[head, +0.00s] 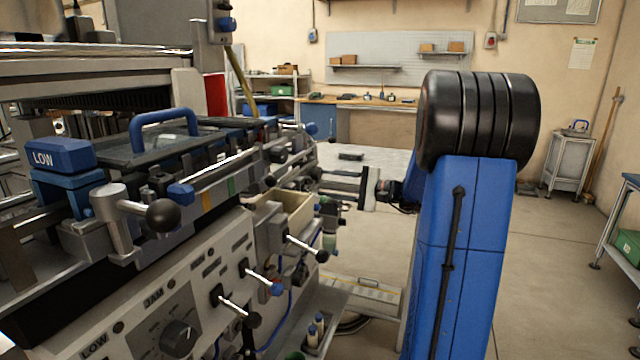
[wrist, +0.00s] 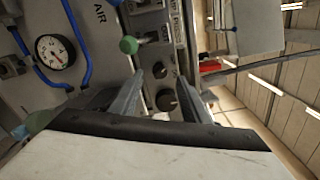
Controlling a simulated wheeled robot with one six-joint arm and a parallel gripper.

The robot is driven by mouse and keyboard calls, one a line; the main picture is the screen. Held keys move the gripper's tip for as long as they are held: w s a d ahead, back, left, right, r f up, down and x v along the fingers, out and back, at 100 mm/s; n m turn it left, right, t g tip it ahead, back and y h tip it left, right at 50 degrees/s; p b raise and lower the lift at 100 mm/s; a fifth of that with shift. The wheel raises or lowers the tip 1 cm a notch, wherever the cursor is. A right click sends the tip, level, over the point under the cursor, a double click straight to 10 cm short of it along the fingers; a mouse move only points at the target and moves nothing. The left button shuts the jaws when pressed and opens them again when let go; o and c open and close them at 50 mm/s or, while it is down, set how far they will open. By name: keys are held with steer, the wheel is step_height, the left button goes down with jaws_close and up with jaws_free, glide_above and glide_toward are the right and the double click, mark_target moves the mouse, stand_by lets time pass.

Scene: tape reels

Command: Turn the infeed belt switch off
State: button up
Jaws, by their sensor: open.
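No label I can read marks the infeed belt switch, so I cannot tell which control it is. On the machine's sloping front panel in the head view stand a lever with a black knob (head: 252,320), a lever with a blue knob (head: 276,288) and another black-knobbed lever (head: 321,256). My gripper (head: 335,188) is beyond them, at the machine's far end. In the wrist view my gripper (wrist: 160,98) is open and empty. Between and beyond its fingers show a black rotary knob (wrist: 166,100) and a second small one (wrist: 159,70) on a grey panel. Contact cannot be told.
In the wrist view a green knob (wrist: 129,45), blue hoses and a round gauge (wrist: 55,52) lie left of the fingers, with a red part (wrist: 210,66) to the right. In the head view a large dial (head: 178,338) sits low on the panel. Open floor (head: 555,260) lies right.

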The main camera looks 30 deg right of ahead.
steer(key=v, duration=1.3)
steer(key=shift+s+d, duration=0.1)
